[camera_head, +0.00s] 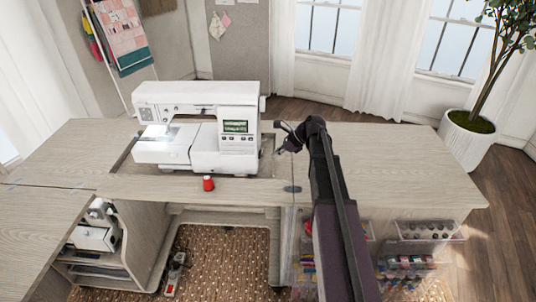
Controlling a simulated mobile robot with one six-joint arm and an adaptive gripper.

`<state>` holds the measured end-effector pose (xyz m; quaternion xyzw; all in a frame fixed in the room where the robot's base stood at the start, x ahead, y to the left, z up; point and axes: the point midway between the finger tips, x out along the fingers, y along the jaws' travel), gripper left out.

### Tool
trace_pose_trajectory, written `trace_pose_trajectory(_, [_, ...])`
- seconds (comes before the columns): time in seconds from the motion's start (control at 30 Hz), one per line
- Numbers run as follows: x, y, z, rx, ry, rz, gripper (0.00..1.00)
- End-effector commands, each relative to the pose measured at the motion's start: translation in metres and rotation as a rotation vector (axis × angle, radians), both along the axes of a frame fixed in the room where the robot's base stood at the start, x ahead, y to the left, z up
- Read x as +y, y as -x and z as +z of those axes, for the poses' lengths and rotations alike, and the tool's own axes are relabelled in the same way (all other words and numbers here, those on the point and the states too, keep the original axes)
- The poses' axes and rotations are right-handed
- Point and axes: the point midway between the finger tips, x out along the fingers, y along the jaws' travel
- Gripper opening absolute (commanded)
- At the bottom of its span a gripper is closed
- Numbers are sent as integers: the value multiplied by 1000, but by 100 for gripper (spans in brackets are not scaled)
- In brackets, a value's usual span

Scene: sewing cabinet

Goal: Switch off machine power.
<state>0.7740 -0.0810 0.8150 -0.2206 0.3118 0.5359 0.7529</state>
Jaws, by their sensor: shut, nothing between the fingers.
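The white sewing machine (203,125) stands in the cut-out of the wooden cabinet top (370,160). Its green display is lit, and its work lamp glows at the left end over the bed. A power switch cannot be made out; the machine's right side is mostly turned from view. My gripper (281,150) is shut and empty, just right of the machine's right end. It is small in view, and I cannot tell whether it touches the machine.
A foot pedal (175,272) lies on the rug below. Clear drawers (430,231) hold sewing supplies at lower right. The cabinet top right of my arm is clear. A potted plant (468,138) stands beyond.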

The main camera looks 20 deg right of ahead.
Motion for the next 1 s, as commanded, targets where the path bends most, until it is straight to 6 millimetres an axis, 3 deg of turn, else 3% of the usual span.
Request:
trace_pose_trajectory(0.1, [-10, 4, 15, -1, 0, -2, 0])
trace_pose_trajectory(0.6, [-46, 20, 56, -1, 0, -2, 0])
trace_pose_trajectory(1.0, [-62, 27, 71, 0, 1, 1, 0])
